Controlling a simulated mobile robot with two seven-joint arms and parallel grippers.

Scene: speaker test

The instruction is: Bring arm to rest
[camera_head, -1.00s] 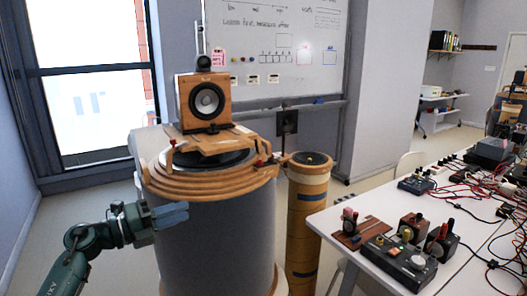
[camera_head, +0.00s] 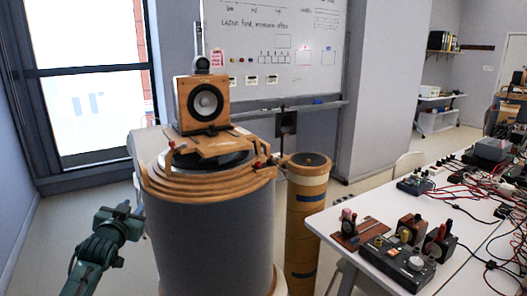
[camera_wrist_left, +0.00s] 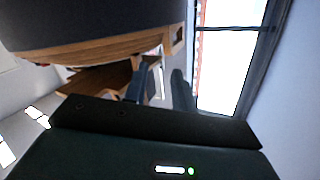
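My left arm comes in at the lower left of the head view. Its gripper (camera_head: 124,210) is beside the left side of the big grey drum (camera_head: 205,235), apart from it, and its fingers barely show there. In the left wrist view the two blue-grey fingers (camera_wrist_left: 161,88) stand apart with nothing between them. My right arm and gripper are not in view.
A wooden speaker (camera_head: 203,103) stands on the drum's wooden-ringed top. A tan column (camera_head: 306,215) stands to its right. A white table (camera_head: 340,262) with control boxes and red cables fills the right. Clear floor lies left, below the window (camera_head: 95,110).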

